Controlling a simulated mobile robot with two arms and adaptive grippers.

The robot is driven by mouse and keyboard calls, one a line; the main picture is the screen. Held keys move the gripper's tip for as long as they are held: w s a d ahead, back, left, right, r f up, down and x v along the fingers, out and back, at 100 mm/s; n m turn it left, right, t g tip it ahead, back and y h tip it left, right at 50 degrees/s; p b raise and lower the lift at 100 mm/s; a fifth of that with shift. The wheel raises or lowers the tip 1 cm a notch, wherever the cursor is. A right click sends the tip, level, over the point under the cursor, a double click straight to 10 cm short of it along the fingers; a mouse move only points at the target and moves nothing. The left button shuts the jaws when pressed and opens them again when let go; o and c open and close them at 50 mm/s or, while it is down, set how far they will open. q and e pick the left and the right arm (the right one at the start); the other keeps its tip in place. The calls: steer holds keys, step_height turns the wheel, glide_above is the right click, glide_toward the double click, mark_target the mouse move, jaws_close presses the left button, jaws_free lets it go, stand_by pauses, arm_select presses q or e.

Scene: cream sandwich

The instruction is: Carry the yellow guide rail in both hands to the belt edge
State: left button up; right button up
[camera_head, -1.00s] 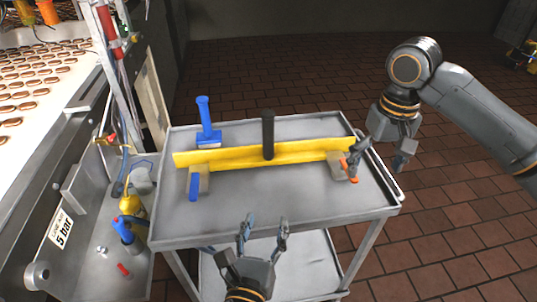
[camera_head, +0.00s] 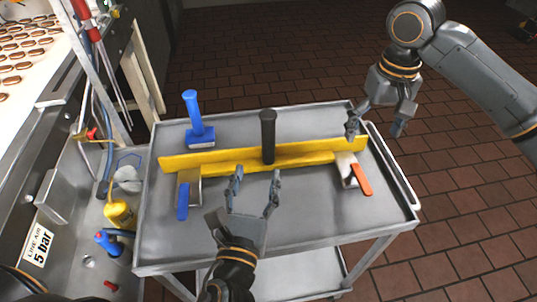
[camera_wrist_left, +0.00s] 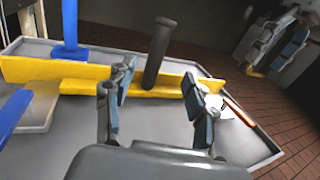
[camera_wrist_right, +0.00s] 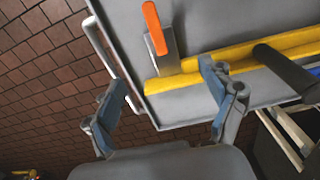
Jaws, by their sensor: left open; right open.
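The yellow guide rail (camera_head: 310,152) lies lengthwise across the grey cart top, with a black upright post (camera_head: 268,130) at its middle. My left gripper (camera_head: 254,188) is open and empty, on the near side of the rail close to the post. In the left wrist view the rail (camera_wrist_left: 40,70) and post show beyond its spread fingers. My right gripper (camera_head: 375,127) is open and empty by the rail's right end. The rail (camera_wrist_right: 180,83) also shows in the right wrist view, partly behind one finger. The belt (camera_head: 15,90) carrying round brown sandwiches is at the upper left.
A blue-handled tool (camera_head: 194,115) stands behind the rail's left part. A blue-handled scraper (camera_head: 183,200) and an orange-handled scraper (camera_head: 361,178) lie by its ends. The cart top (camera_head: 310,215) is clear in front.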

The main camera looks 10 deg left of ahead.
mark_target(267, 134)
arm_select(q)
steer(key=w, duration=0.9)
steer(key=w+a, duration=0.1)
steer(key=w, duration=0.4)
arm_select(e)
step_height(267, 134, down, 14)
steer(key=shift+r, duration=0.1)
arm_select(q)
steer(key=shift+c, duration=0.2)
arm_select(e)
steer(key=shift+c, duration=0.2)
